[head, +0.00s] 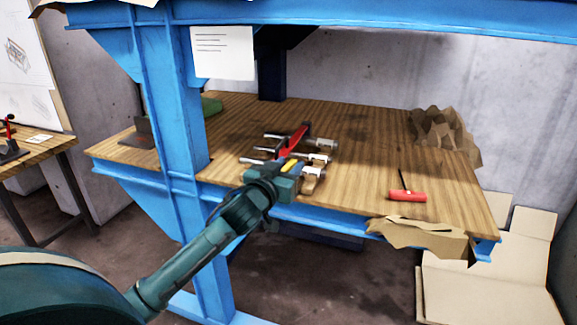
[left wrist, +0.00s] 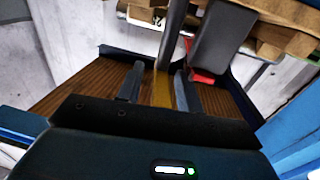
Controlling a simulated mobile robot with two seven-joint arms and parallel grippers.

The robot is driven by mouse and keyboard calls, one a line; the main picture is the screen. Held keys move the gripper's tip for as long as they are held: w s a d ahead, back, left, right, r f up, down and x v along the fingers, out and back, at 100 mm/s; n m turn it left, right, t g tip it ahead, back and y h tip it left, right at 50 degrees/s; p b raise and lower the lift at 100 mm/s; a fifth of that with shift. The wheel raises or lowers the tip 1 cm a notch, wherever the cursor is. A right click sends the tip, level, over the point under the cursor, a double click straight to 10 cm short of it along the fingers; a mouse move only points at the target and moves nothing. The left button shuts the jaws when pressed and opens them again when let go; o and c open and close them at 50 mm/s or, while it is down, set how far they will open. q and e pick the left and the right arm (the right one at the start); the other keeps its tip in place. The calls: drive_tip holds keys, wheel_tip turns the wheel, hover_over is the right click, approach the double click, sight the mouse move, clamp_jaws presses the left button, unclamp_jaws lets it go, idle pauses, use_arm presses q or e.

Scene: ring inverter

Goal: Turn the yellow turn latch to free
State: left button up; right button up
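The yellow turn latch (head: 291,166) is a narrow yellow bar on a metal fixture (head: 318,157) on the wooden bench. In the left wrist view the yellow bar (left wrist: 162,88) runs between the two fingers of my left gripper (left wrist: 159,88), with a visible gap on each side. The gripper (head: 288,178) is open at the latch; its body partly hides the fixture's near side in the head view. A red handle (head: 294,138) rises just behind the latch. The latch's pivot and far end are not clear. My right gripper is not in view.
A red-handled screwdriver (head: 408,195) lies to the right. Torn cardboard (head: 445,135) sits at the back right. The bench between fixture and screwdriver is clear.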

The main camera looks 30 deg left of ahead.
use_arm(q)
drive_tip(key=shift+w, duration=0.35)
drive_tip(key=shift+c, duration=0.4)
clamp_jaws()
